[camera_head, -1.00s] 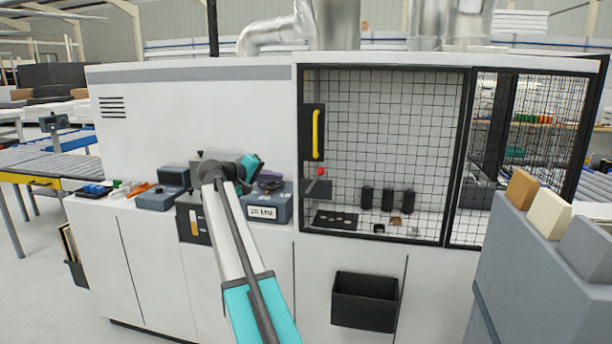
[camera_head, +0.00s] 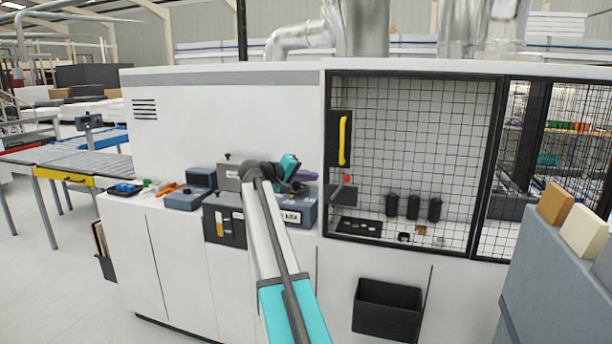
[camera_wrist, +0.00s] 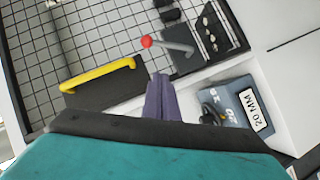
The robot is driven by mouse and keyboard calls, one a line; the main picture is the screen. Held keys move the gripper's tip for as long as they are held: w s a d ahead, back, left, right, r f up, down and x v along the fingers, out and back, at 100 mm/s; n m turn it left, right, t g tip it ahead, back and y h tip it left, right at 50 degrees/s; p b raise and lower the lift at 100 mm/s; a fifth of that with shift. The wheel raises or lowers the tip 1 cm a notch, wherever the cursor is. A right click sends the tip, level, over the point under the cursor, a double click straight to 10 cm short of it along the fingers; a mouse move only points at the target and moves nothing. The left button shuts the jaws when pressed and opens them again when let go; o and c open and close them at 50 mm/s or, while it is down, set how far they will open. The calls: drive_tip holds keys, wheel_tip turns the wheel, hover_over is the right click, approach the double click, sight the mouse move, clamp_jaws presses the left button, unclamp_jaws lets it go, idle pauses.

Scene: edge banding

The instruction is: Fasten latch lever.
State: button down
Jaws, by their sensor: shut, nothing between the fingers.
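My gripper's narrow purple fingers (camera_wrist: 161,98) are together and empty in the wrist view. They point toward the lever and stay apart from it in the picture. In the head view my gripper (camera_head: 302,178) is left of the knob, above the machine's ledge, partly hidden by my wrist.
A blue-grey box marked 20 MM (camera_wrist: 238,104) sits close to my fingers on the ledge. The yellow handle on its black plate also shows in the wrist view (camera_wrist: 98,75). Black cylinders (camera_head: 413,207) stand behind the mesh. A black bin (camera_head: 388,309) hangs below.

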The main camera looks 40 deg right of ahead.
sight(340, 187)
drive_tip(key=s+d+f+p, duration=0.2)
drive_tip(key=d+f+p, duration=0.1)
drive_tip(key=d, duration=0.5)
drive_tip(key=shift+s+d+f+p, duration=0.15)
drive_tip(key=shift+d+f+p, duration=0.1)
drive_tip(key=shift+f+p, duration=0.2)
drive_tip(key=shift+a, duration=0.15)
